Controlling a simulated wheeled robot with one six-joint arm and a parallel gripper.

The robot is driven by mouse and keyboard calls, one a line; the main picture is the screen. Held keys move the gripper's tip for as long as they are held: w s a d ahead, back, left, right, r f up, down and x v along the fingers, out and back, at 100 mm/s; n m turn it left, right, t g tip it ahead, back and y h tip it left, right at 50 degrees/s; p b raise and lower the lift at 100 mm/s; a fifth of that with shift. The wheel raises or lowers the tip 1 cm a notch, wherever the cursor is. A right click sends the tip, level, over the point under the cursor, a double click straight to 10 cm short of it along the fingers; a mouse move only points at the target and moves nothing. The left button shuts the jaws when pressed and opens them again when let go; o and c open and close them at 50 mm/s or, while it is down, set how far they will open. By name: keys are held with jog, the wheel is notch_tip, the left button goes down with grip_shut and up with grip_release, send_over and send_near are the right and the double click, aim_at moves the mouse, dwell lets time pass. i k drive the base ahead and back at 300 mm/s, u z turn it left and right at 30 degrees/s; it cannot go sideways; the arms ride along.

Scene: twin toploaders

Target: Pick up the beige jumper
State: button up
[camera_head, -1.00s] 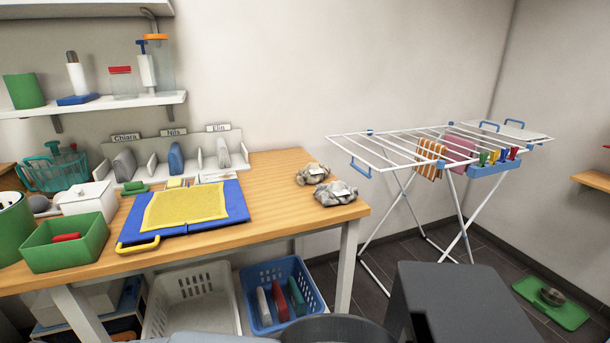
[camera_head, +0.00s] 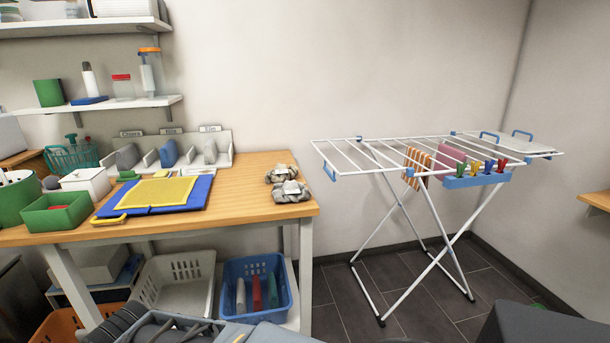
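I cannot pick out a beige jumper for certain. Two crumpled grey-beige bundles lie on the right end of the wooden table: a rear bundle (camera_head: 281,173) and a front bundle (camera_head: 291,191). Each seems to carry a pale tag, too small to read. A pale greyish folded piece (camera_head: 241,296) stands in the blue basket (camera_head: 258,317) under the table, beside red and green ones. Another greyish piece (camera_head: 210,151) stands in the labelled rack. My gripper is not in view.
A white drying rack (camera_head: 392,185) with striped and pink cloths and coloured pegs stands at the right. A yellow mesh on a blue board (camera_head: 187,210) and a green box (camera_head: 56,213) occupy the table's left. Dark floor (camera_head: 345,305) is free between table and rack.

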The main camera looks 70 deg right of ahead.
aim_at(281, 173)
jog(key=z, duration=1.05)
jog(key=i, duration=0.3)
jog(key=z, duration=0.05)
